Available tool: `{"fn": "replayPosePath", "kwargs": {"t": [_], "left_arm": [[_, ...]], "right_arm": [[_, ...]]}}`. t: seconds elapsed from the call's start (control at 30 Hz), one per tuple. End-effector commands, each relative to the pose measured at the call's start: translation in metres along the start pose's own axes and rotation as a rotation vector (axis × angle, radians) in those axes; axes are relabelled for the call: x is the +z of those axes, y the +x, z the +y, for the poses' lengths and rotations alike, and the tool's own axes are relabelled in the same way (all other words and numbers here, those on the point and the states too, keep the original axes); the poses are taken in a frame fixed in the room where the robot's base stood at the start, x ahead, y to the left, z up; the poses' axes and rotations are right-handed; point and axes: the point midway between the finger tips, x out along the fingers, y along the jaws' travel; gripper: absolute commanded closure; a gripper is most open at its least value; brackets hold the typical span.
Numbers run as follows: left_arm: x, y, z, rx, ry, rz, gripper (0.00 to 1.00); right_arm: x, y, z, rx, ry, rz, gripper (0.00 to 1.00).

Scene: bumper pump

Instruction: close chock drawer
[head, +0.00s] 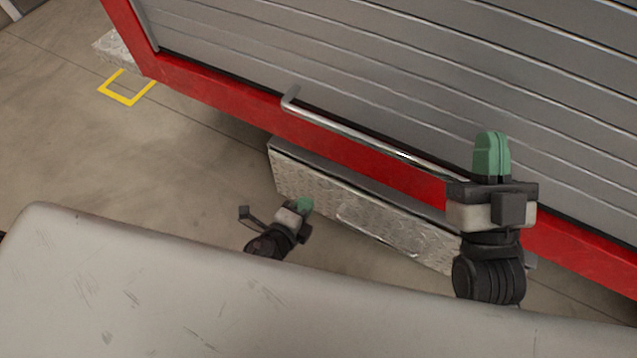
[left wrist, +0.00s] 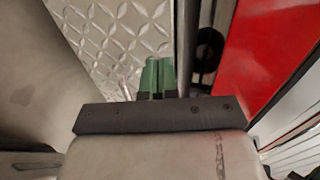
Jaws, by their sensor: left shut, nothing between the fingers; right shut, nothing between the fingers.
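The chock drawer (head: 320,190) has a silvery diamond-plate front and sits low under the red body edge. Its front stands out from the body, and a dark gap with a dark shape inside shows behind its edge in the left wrist view. The plate (left wrist: 115,35) fills the upper left there. My left gripper (head: 304,206) is shut and empty, in front of the plate; its green fingertips (left wrist: 158,75) are close to it, but contact is unclear. My right gripper (head: 491,150) is shut and empty, raised, overlapping the shutter in view.
A grey slatted shutter (head: 400,70) with a metal bar handle (head: 350,132) is above the red frame (head: 215,100). A pale scratched surface (head: 150,290) fills the lower foreground. The concrete floor (head: 110,160) at left is open, with a yellow marking (head: 120,99).

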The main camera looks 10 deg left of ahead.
Motion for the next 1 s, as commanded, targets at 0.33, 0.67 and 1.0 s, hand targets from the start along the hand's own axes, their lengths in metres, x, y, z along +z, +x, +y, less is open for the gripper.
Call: {"fn": "replayPosePath", "kwargs": {"t": [0.33, 0.67, 1.0], "left_arm": [[0.000, 0.058, -0.009, -0.001, 0.000, 0.001, 1.00], [0.000, 0.067, -0.012, 0.001, -0.001, 0.000, 1.00], [0.000, 0.082, -0.017, -0.002, -0.001, 0.000, 1.00]], "right_arm": [[-0.004, 0.000, -0.001, -0.001, 0.001, 0.027, 1.00], [-0.002, 0.000, 0.000, -0.001, 0.001, 0.017, 1.00], [-0.002, 0.000, 0.000, 0.000, 0.001, 0.016, 1.00]]}}
